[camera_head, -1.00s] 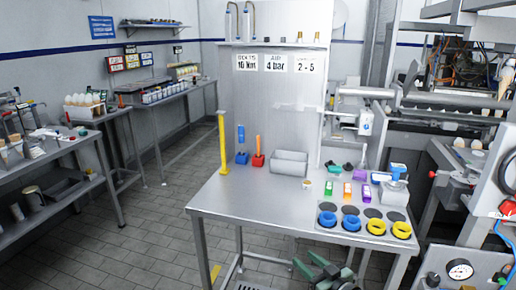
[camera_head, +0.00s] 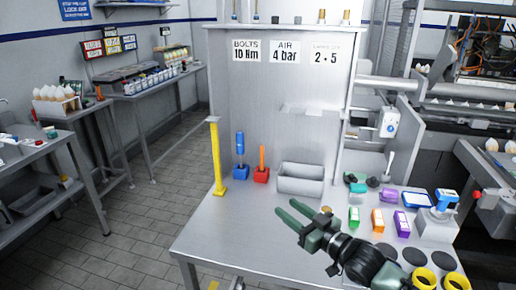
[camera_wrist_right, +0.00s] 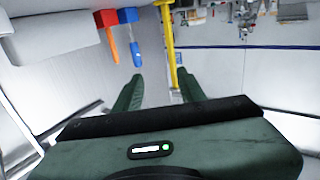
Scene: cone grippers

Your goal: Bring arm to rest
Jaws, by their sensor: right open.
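My right gripper (camera_head: 287,208) reaches in from the lower right, over the front of the metal table (camera_head: 225,235). Its two dark green fingers are apart with nothing between them. In the right wrist view the gripper (camera_wrist_right: 159,85) also shows open and empty. Its fingers point toward the yellow post (camera_wrist_right: 170,50), the blue-handled tool (camera_wrist_right: 134,52) and the orange-handled tool (camera_wrist_right: 113,50), all clear of the fingers. My left gripper is not in view. My right arm hides part of the table's front right.
A grey bin (camera_head: 301,184) stands behind my gripper. Green (camera_head: 354,218), orange (camera_head: 377,219) and purple (camera_head: 402,224) blocks and a blue-topped device (camera_head: 440,215) are to the right. Yellow rings (camera_head: 424,279) sit at the front right. The table's left part is mostly clear.

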